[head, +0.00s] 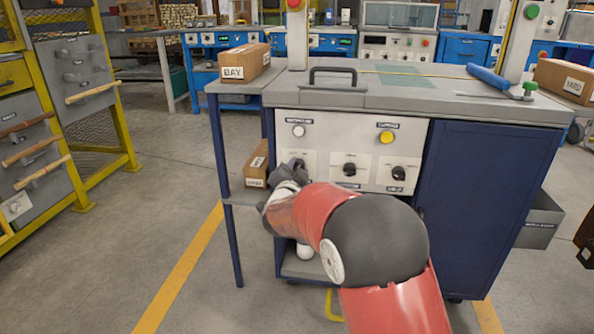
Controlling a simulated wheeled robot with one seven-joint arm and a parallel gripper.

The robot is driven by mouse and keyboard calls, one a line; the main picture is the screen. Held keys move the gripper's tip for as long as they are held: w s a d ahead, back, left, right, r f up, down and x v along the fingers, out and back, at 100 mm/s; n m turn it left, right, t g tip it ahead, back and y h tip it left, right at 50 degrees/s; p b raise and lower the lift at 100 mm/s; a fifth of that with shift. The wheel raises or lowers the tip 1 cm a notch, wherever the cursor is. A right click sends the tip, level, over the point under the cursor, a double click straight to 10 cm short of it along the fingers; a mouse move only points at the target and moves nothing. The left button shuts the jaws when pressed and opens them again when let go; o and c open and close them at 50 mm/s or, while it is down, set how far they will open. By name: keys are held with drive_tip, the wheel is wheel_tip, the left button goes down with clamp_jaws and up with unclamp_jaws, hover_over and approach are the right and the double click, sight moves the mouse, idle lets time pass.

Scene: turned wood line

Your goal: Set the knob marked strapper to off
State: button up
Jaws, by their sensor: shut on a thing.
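The control panel (325,145) on the front of the workbench has a row of rotary knobs. A black middle knob (349,169) and a black right knob (399,173) show on white plates. A third plate (309,162) at the left is partly covered by my gripper (297,168), which is shut at the left knob there. My gripper and wrist hide most of that knob, so its pointer angle does not show. The labels are too small to read, so I cannot tell which knob is marked strapper.
A white lamp (299,131) and a yellow lamp (386,137) sit above the knobs. A box marked BAY (244,62) stands on the left side shelf, with another box (257,165) lower down. A blue-handled tool (489,77) lies on the bench top (440,95). Floor at left is clear.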

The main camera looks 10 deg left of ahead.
drive_tip(key=n+p, duration=0.3)
drive_tip(key=n, duration=0.3)
drive_tip(key=shift+r+p, duration=0.1)
drive_tip(key=shift+p, duration=0.3)
drive_tip(key=n+p, duration=0.3)
drive_tip(key=n, duration=0.2)
drive_tip(key=shift+a+n, duration=0.1)
drive_tip(key=shift+n, duration=0.2)
drive_tip(key=o, duration=1)
drive_tip(key=s, duration=0.8)
drive_tip(key=shift+w, duration=0.1)
